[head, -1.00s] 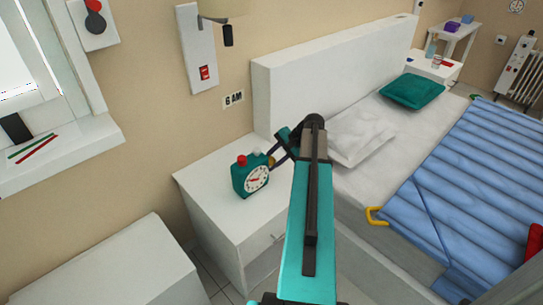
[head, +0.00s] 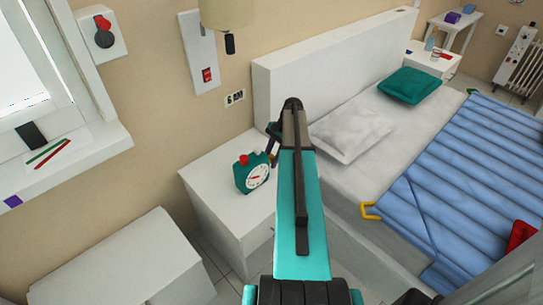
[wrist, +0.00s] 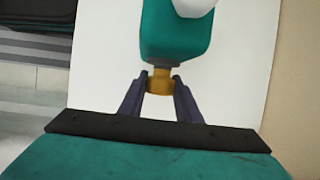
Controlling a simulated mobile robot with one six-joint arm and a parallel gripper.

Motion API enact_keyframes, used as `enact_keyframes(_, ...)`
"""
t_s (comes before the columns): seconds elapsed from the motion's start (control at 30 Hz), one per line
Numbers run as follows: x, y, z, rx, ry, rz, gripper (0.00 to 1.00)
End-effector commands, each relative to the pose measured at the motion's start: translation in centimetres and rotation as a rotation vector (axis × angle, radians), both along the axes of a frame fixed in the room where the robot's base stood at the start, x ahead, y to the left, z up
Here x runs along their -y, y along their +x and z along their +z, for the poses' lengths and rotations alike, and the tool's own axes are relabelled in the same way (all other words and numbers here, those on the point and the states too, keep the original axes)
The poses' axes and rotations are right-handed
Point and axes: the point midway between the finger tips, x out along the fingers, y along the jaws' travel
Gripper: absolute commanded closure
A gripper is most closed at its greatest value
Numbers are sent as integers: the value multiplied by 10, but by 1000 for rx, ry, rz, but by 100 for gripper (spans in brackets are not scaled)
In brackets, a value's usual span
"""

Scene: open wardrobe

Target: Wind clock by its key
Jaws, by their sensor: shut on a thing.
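The teal clock (head: 252,172) with a white round dial and a red knob on top stands on the white nightstand (head: 232,212). In the wrist view the clock's teal body (wrist: 175,38) fills the top middle. A brass key (wrist: 159,82) sticks out of it toward me. My gripper (wrist: 160,88) is shut on the key, one dark finger on each side. In the head view the gripper (head: 273,150) is at the clock's right side, and my arm partly hides it; the key is hidden there.
The bed with a white headboard (head: 300,82) and blue quilt (head: 470,170) stands right of the nightstand. A white cabinet (head: 130,262) stands at the lower left, below the windowsill (head: 80,160). A lamp (head: 226,14) hangs on the wall above.

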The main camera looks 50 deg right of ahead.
Motion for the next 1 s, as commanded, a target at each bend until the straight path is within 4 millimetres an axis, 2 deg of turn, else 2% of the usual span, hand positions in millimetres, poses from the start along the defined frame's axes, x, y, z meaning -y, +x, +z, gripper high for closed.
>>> enact_keyframes(0.53, -1, -1, -1, -27, 4, 0, 92)
enact_keyframes(0.57, -1, -1, -1, -27, 4, 0, 68)
enact_keyframes(0.67, -1, -1, -1, -26, 3, 0, 51)
enact_keyframes(1.0, 0, 0, 0, -25, 3, 0, 51)
